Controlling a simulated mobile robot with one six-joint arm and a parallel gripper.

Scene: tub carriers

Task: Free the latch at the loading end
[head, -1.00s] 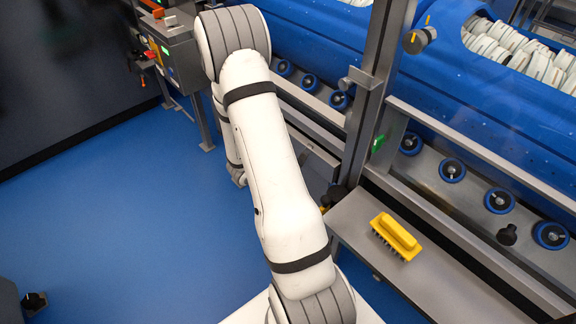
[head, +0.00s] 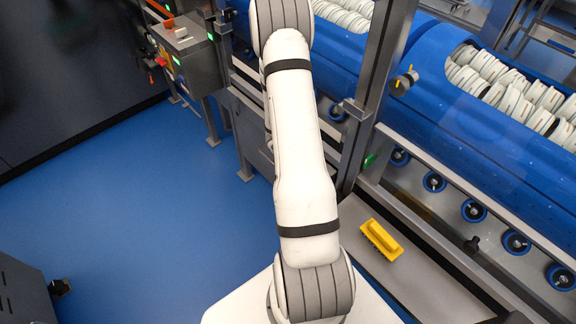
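A dark round knob with a yellow mark (head: 404,81) sits beside the upright metal post, in front of the blue tub (head: 440,90). A small metal catch (head: 357,108) sits on the post lower down. I cannot tell which of these, if either, is the latch. My white arm rises through the middle of the head view and hides part of the machine behind it. My gripper is not in view.
A yellow brush (head: 382,240) lies on the grey ledge (head: 410,275). Blue-rimmed rollers (head: 474,210) line the machine below the tub. White pieces (head: 510,90) fill the tub opening. A control box (head: 190,58) stands at upper left. The blue floor (head: 130,210) at left is clear.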

